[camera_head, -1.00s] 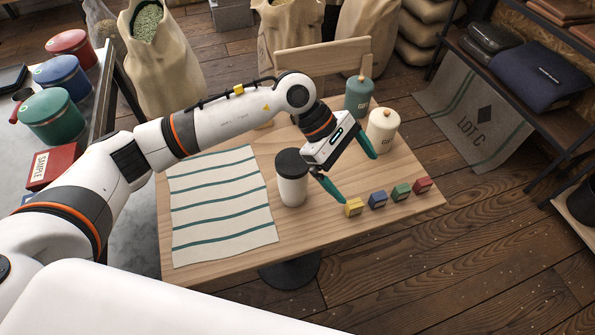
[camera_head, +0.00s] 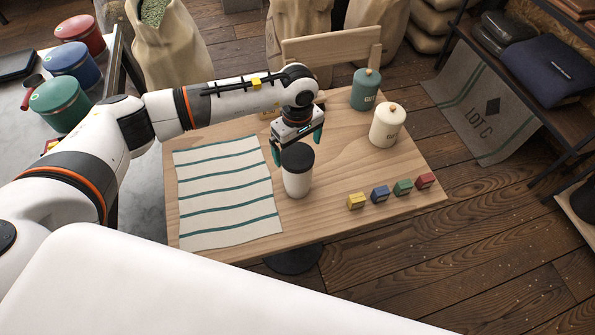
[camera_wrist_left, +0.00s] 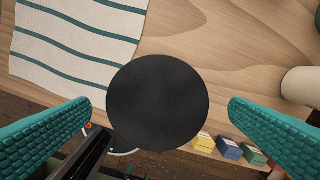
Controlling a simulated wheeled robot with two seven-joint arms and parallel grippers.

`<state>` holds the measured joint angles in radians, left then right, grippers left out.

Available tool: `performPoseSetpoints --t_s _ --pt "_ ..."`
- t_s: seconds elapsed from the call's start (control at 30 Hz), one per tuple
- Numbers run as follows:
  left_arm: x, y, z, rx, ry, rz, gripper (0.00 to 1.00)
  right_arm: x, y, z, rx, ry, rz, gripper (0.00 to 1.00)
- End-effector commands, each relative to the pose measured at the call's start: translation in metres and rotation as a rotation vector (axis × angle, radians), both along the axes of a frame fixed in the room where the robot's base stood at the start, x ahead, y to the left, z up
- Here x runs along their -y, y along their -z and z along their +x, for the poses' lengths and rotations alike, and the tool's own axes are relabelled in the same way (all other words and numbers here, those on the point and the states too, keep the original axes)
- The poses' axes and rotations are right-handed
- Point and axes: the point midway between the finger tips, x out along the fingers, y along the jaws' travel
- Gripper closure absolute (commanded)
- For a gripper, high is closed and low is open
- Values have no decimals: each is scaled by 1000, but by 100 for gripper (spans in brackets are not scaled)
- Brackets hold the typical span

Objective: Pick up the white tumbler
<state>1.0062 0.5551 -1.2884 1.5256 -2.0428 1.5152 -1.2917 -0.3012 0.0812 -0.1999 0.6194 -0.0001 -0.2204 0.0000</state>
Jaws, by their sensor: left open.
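The white tumbler (camera_head: 297,184) with a black lid stands upright on the wooden table, just right of the striped cloth. My left gripper (camera_head: 297,147) is open, pointing down, above and just behind the tumbler in the head view. In the left wrist view the round black lid (camera_wrist_left: 158,103) lies between the two teal fingers (camera_wrist_left: 160,118), with a gap on each side. The lid hides the white body there. My right gripper is not in view.
The striped cloth (camera_head: 225,192) lies left of the tumbler. Small yellow (camera_head: 356,201), blue, green and red boxes line the front right. A cream canister (camera_head: 387,126) and a teal canister (camera_head: 365,91) stand behind right. Bare wood lies between them and the tumbler.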

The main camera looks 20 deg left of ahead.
Motion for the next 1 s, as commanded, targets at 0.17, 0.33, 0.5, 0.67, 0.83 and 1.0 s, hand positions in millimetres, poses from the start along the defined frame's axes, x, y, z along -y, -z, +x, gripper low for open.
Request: performPoseSetpoints --t_s 0.17,0.33,0.5,0.67,0.83,1.0 --pt "1 25 -4 -4 -2 -1 0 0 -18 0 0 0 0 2" --pt "1 37 -3 -2 -1 -1 0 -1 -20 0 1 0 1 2" --pt "1 38 -3 -1 -1 -1 0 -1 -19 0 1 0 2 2" --pt "1 38 -3 -1 -1 -1 23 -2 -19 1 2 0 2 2" --pt "1 38 -3 -1 -1 -1 51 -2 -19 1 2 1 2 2" --pt "1 37 -3 0 -2 -1 66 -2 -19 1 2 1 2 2"
